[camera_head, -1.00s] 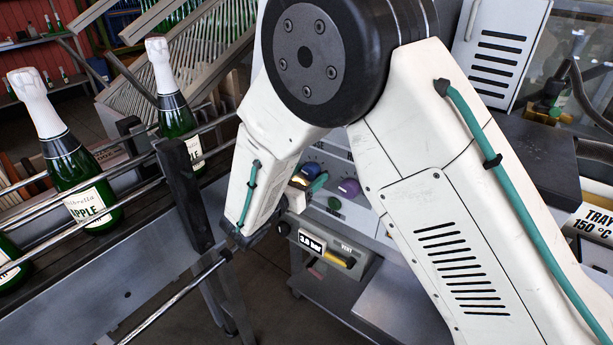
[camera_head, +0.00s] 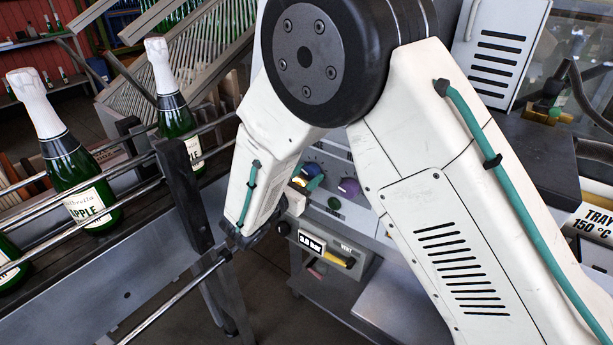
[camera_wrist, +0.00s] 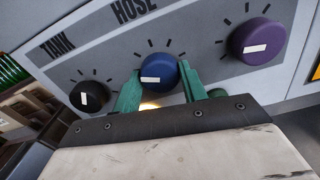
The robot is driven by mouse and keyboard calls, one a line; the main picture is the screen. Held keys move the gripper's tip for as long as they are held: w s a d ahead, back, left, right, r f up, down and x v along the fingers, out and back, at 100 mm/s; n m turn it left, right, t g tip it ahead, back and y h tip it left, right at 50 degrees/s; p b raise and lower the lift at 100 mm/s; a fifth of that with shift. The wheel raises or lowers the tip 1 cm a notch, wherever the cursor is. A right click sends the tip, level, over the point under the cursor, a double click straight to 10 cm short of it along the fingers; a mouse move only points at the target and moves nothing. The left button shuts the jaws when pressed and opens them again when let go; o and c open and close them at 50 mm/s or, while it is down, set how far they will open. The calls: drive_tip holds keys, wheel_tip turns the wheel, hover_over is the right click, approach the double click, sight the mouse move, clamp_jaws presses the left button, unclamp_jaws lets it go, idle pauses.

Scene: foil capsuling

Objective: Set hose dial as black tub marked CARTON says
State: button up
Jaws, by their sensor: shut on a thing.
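The blue dial (camera_wrist: 158,72) sits under the word HOSE in the wrist view, with a white bar lying nearly level across its face and tick marks around it. My gripper (camera_wrist: 160,84) has a green finger on each side of this dial and is shut on it. In the head view the blue dial (camera_head: 312,168) shows beside my wrist, and my gripper (camera_head: 308,183) is partly hidden by the arm. I do not see a black tub marked CARTON in either view.
A black dial (camera_wrist: 85,96) under TANK is left of the blue one, and a purple dial (camera_wrist: 257,42) is right. A yellow-handled lever (camera_head: 340,260) marked VENT is below the panel. Bottles (camera_head: 75,170) stand on the railed conveyor at left, close to my arm.

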drive_tip(key=m, duration=1)
drive_tip(key=shift+m, duration=0.4)
drive_tip(key=m, duration=1)
drive_tip(key=shift+m, duration=0.3)
drive_tip(key=o, duration=1)
drive_tip(key=shift+s+a, duration=0.1)
drive_tip(key=shift+s, duration=0.05)
